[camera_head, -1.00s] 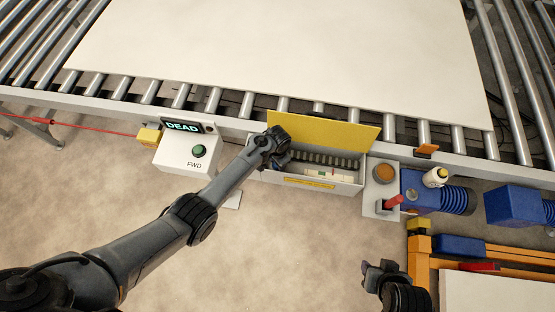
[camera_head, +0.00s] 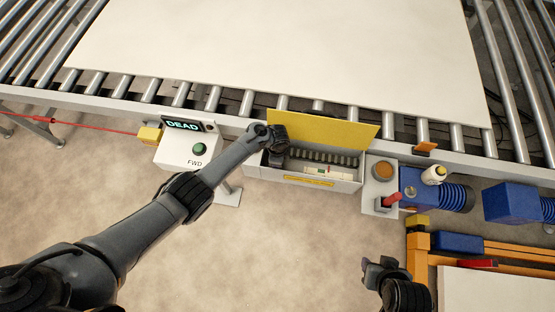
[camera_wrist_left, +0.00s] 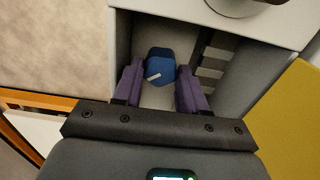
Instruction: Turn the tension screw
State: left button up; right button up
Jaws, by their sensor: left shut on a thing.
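The tension screw shows in the left wrist view as a blue knob (camera_wrist_left: 160,64) with a white mark, inside a grey open box. My left gripper (camera_wrist_left: 160,88) has its two purple fingers on either side of the knob and is shut on it. In the head view my left gripper (camera_head: 277,158) reaches down into the left end of the open box (camera_head: 345,185), and its hand hides the knob there. My right gripper (camera_head: 381,267) is at the lower right, away from the box; its finger gap is too small to judge.
The box's yellow lid (camera_head: 325,130) stands open behind it. A red switch (camera_head: 392,200), orange button and blue motor (camera_head: 430,193) are to the right. A large pale panel (camera_head: 280,50) lies on the rollers.

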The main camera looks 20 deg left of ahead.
pick_arm(q)
jog(key=shift+m, duration=0.6)
jog(key=o, duration=0.8)
jog(key=shift+o, duration=1.3)
jog(key=shift+w, duration=0.15)
jog(key=shift+r, duration=0.15)
notch_tip(320, 180, up, 7)
jog(key=p, duration=0.7)
jog(key=shift+r+p, duration=0.45)
jog(key=shift+p, duration=0.2)
